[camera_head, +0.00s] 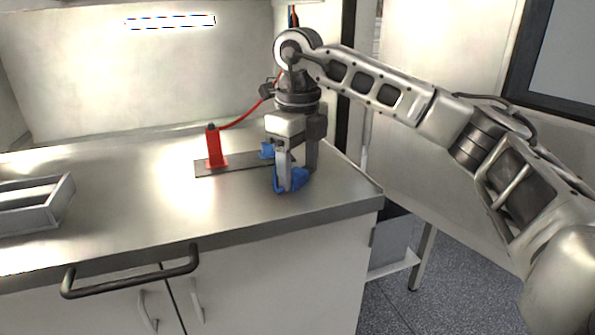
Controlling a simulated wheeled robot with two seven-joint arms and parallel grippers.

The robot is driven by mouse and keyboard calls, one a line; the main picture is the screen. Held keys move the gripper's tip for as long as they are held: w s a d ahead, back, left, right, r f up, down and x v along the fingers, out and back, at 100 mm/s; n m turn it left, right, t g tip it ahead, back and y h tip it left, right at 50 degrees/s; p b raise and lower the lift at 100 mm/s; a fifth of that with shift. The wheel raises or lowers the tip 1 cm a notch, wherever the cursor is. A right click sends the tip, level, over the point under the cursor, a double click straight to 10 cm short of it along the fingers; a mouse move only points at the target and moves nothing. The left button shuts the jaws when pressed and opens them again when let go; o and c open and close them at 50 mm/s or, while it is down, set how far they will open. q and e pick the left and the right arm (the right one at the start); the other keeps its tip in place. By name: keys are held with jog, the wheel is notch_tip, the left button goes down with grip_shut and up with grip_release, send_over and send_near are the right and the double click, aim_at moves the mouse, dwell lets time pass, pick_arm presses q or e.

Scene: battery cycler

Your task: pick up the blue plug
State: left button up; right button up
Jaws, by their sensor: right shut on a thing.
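The blue plug (297,179) is at the right part of the metal counter, low between the fingers of my right gripper (293,178). The fingers point down and are shut on it, hiding part of it. I cannot tell whether the plug touches the counter. Another blue part (267,150) shows just behind and left of the gripper, at the dark base plate. My left gripper is not in view.
A red plug (214,148) with a red cable stands upright on the dark plate (236,166). A metal tray (62,204) sits at the left of the counter (135,215). A black handle bar (130,284) runs along the front. The counter between tray and plate is clear.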

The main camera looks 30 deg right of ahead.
aim_at(299, 171)
jog(key=shift+r, duration=0.55)
notch_tip(299, 171, up, 3)
jog(key=shift+s+f, duration=0.1)
jog(key=shift+f, duration=0.1)
pick_arm(q)
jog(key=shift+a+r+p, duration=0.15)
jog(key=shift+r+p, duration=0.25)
jog(key=shift+p, duration=0.45)
pick_arm(e)
jog(key=s+a+r, duration=0.4)
jog(key=s+r, duration=0.5)
jog(key=s, duration=0.4)
jog(key=shift+r, duration=0.15)
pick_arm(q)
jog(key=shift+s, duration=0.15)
pick_arm(e)
jog(key=shift+s+a, duration=0.1)
jog(key=shift+s, duration=0.05)
